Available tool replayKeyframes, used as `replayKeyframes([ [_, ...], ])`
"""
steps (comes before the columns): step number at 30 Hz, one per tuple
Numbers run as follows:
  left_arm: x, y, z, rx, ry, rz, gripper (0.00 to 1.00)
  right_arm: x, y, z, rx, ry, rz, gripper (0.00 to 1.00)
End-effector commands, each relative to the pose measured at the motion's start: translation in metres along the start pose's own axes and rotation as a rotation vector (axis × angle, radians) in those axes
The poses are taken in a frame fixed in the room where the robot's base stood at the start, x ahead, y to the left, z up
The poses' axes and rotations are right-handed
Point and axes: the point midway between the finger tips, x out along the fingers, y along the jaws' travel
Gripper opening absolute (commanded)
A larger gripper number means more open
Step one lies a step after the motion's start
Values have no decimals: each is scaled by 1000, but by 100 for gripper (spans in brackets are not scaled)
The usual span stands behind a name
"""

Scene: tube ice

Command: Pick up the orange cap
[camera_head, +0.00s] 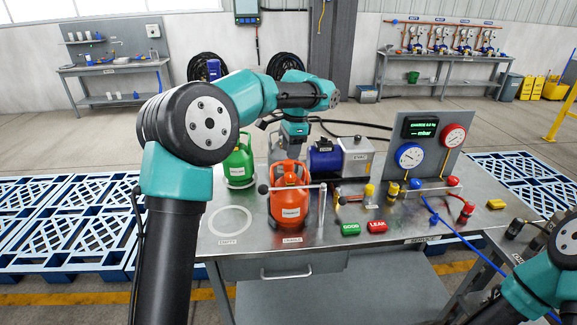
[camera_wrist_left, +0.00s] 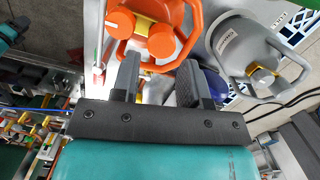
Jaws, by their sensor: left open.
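An orange gas cylinder (camera_head: 290,205) stands upright on the steel bench, behind a thin bar. In the left wrist view, its orange top guard (camera_wrist_left: 186,44) surrounds a brass fitting with two round orange pieces (camera_wrist_left: 161,41). I cannot tell for sure which piece is the orange cap. My left gripper (camera_head: 293,150) points down just behind the cylinder's top. In the left wrist view, its two fingers (camera_wrist_left: 160,66) are apart with nothing held between them, beside the near edge of the guard.
A green cylinder (camera_head: 239,164) stands left of the orange one, and a grey cylinder (camera_wrist_left: 238,45) shows beside it in the wrist view. A blue and grey pump (camera_head: 326,157), gauge panel (camera_head: 425,140) and GOOD (camera_head: 350,229) and LEAK (camera_head: 377,226) buttons lie to the right. An empty marked circle (camera_head: 229,221) is clear.

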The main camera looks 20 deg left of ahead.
Motion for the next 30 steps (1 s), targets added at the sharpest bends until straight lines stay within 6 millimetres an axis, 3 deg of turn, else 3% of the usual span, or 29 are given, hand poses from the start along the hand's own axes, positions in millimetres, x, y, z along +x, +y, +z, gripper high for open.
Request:
replayKeyframes([
  [13,49,-2,1,0,-1,0,41,0,0,0,0,0,0,43],
  [28,51,-2,1,0,0,0,41,0,0,0,0,0,0,43],
  [30,51,-2,1,0,0,0,36,0,0,0,0,0,0,43],
])
